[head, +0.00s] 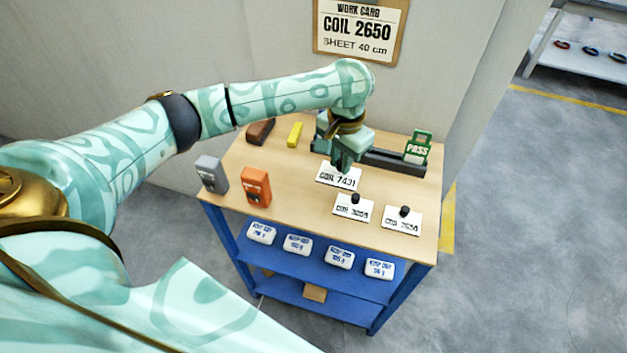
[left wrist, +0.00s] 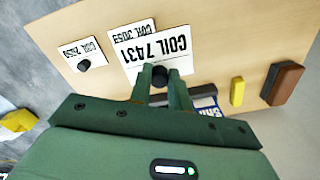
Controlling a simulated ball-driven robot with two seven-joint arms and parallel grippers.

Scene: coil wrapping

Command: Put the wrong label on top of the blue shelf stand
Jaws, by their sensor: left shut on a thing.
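The work card (head: 358,30) on the wall reads COIL 2650. My left gripper (head: 343,168) is shut on the black knob of the white COIL 7431 label (head: 338,178). The knob sits between the fingers in the left wrist view, with the label (left wrist: 150,45) beyond them. I cannot tell whether it is clear of the top. The label reading about COIL 3053 (head: 353,212) and the COIL 2650 label (head: 402,222) lie on the wooden top of the blue-framed stand (head: 300,222). My right gripper is out of view.
A grey box (head: 212,174) and an orange box (head: 256,187) stand at the left front. A brown block (head: 260,131) and yellow block (head: 295,134) lie behind. A green PASS sign (head: 418,147) stands by a dark rail (head: 393,160). Several white packs (head: 298,244) sit below.

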